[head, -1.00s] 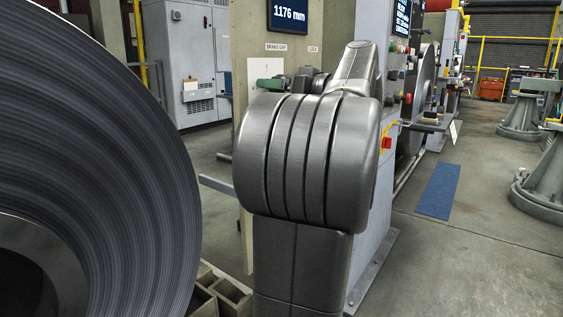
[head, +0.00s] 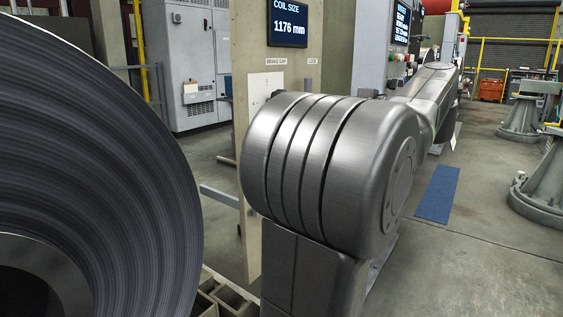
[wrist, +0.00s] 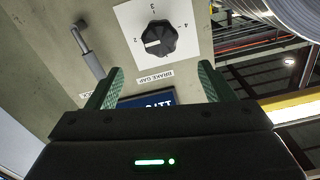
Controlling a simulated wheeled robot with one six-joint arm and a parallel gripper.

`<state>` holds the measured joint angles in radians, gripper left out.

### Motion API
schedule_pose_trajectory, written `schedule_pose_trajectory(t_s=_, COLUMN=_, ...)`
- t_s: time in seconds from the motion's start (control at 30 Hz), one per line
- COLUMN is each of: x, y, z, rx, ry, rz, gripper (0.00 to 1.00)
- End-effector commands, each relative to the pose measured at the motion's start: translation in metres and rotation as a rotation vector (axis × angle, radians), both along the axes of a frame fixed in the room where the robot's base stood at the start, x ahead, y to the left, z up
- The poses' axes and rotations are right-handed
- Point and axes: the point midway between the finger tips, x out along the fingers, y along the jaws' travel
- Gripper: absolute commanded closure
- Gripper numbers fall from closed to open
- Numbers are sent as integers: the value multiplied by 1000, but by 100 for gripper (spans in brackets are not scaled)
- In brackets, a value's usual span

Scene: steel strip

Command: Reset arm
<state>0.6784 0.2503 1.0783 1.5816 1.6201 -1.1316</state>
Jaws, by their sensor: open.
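My gripper (wrist: 158,88) shows in the wrist view with its two green fingers apart and nothing between them. Beyond the fingertips, a black brake gap knob (wrist: 160,38) sits on a white plate numbered 2, 3 and 4 on a beige panel. A grey lever (wrist: 88,50) is to the left of the knob, apart from the fingers. In the head view my arm covers much of the beige panel (head: 252,80), and my gripper is hidden behind it.
A large steel coil (head: 130,150) fills the left of the head view. A screen (head: 288,22) reads 1176 mm. A grey cabinet (head: 195,60) stands behind. Blue mat (head: 438,190) and open floor (head: 480,250) lie right, with green-grey stands (head: 545,190) at the edge.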

Motion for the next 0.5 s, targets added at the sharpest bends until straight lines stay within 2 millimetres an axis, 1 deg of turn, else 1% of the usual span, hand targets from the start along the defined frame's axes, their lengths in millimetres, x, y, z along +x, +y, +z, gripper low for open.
schedule_pose_trajectory(t_s=0.5, x=48, y=68, z=-2, rx=-1, ry=-2, rz=4, gripper=25)
